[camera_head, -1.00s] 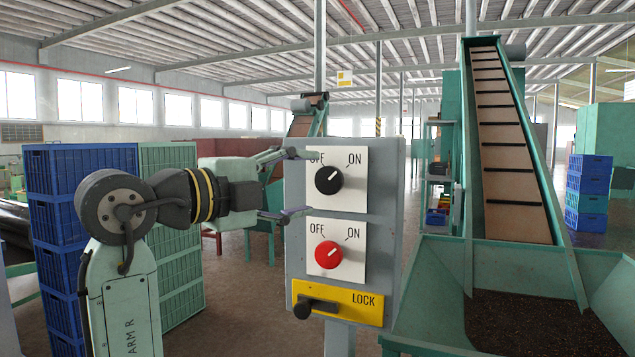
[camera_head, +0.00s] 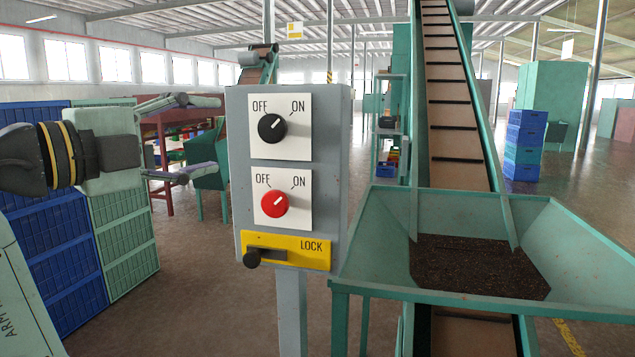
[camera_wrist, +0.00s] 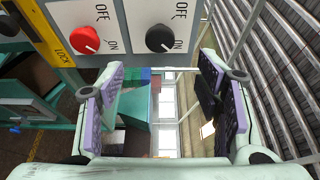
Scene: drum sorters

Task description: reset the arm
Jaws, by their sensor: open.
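My gripper (camera_head: 181,140) is open and empty, left of the grey control box (camera_head: 338,150) and apart from it in the head view. Its two spread fingers also show in the wrist view (camera_wrist: 165,100), with the box beyond them at the top. The box has a black knob (camera_head: 272,128) above a red knob (camera_head: 274,204). Both pointers tilt up to the right, toward ON. Below them is a yellow LOCK plate (camera_head: 316,257) with a dark lever (camera_head: 252,258) at its left end. The knobs show in the wrist view too, black (camera_wrist: 160,39) and red (camera_wrist: 84,40).
A green hopper (camera_head: 585,262) holding dark grains stands right of the box, with a conveyor (camera_head: 450,100) rising behind it. Blue and green crates (camera_head: 120,235) are stacked at the left, behind my arm. Open floor lies between the crates and the box post (camera_head: 291,310).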

